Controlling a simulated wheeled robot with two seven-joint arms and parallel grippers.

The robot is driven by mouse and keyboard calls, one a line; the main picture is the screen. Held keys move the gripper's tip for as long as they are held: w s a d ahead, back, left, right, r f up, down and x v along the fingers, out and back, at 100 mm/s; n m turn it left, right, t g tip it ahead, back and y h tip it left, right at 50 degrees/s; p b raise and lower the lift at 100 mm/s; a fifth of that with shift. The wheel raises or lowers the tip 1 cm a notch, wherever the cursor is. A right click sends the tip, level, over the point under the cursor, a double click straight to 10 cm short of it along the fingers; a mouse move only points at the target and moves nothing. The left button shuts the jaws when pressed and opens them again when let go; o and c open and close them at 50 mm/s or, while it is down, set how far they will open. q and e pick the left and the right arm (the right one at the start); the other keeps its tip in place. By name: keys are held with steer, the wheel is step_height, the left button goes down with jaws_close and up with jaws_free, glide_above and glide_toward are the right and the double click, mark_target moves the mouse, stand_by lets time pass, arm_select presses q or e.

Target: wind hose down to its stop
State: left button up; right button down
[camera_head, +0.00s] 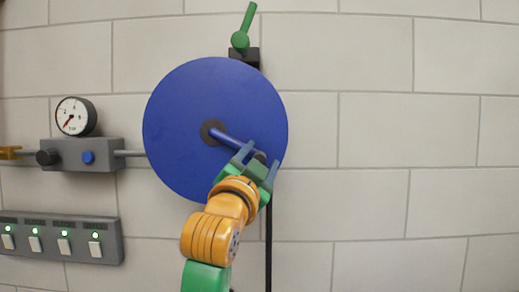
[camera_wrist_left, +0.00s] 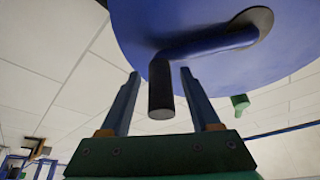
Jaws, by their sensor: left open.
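A large round blue reel (camera_head: 180,120) is mounted on the wall. A blue crank arm (camera_head: 232,140) runs from its dark hub (camera_head: 212,132) to the lower right and ends in a black handle (camera_wrist_left: 161,90). My left gripper (camera_head: 259,161) is open at the crank's outer end. In the left wrist view, the handle appears between the two fingers (camera_wrist_left: 160,80), with gaps on both sides. In the head view the gripper hides most of the handle. A black hose (camera_head: 268,235) hangs straight down below the reel's right side; its lower end is out of view. My right gripper does not show.
A green lever (camera_head: 246,25) stands on a black block above the reel. A pressure gauge (camera_head: 75,116) and grey valve block (camera_head: 85,154) are at left, above a panel (camera_head: 60,236) with several lit switches. The wall to the right is bare.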

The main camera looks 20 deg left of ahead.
arm_select(q)
steer(key=shift+s+a, duration=0.1)
jaws_close()
stand_by(1.3)
